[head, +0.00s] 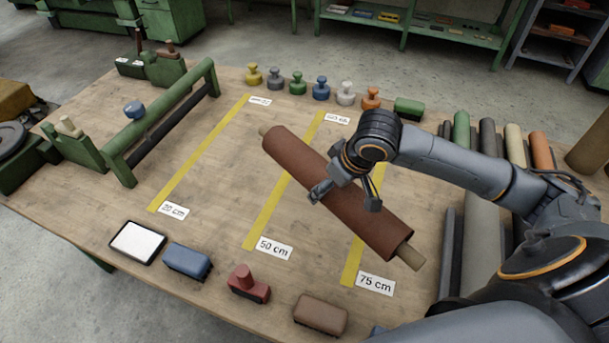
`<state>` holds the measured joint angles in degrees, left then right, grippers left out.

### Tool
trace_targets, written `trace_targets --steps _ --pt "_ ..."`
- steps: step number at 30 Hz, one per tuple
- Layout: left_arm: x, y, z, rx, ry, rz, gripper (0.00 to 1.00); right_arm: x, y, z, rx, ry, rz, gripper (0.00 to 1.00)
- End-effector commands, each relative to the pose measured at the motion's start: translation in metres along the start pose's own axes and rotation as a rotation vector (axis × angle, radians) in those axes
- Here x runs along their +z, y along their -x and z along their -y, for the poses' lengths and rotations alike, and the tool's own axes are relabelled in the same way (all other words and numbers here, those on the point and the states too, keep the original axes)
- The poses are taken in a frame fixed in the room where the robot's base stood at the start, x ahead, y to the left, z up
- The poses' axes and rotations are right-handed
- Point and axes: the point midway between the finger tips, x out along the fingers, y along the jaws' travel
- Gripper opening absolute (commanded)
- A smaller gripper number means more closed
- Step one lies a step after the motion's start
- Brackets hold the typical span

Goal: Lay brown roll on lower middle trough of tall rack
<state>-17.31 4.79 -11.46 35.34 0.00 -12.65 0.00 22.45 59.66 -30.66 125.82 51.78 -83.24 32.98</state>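The brown roll (290,151) lies diagonally across the middle of the head view, over the yellow tape lines, with its pale core showing at both ends. My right gripper (346,196) is over the middle of the roll, with a finger toward either side of it. Whether the fingers press on the roll is not clear, nor whether the roll is clear of the table. My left gripper is not in view. I cannot make out a tall rack with troughs.
The wooden table (215,215) has free room between the tape lines. A green frame (168,120) stands at left. Several knobbed weights (298,84) line the back. Green, grey, beige and orange rolls (541,150) lie at right. Blocks and a red stamp (248,284) line the front.

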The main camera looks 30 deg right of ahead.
Motion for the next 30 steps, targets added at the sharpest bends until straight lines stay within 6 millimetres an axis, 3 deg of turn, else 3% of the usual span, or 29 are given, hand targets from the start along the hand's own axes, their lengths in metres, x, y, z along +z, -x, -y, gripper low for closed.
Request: trace_targets --steps 6,14,20,30 --pt "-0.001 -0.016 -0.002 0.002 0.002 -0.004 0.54 -0.014 0.019 -0.027 -0.024 0.066 -0.016 0.21" --pt "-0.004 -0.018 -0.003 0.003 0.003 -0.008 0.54 -0.023 0.026 -0.035 -0.041 0.093 -0.015 0.21" --pt "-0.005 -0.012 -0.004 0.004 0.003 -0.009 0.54 -0.046 0.005 -0.032 -0.044 0.092 -0.016 0.21" --pt "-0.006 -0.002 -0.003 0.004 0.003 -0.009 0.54 -0.091 -0.045 -0.027 -0.043 0.094 -0.012 0.21"
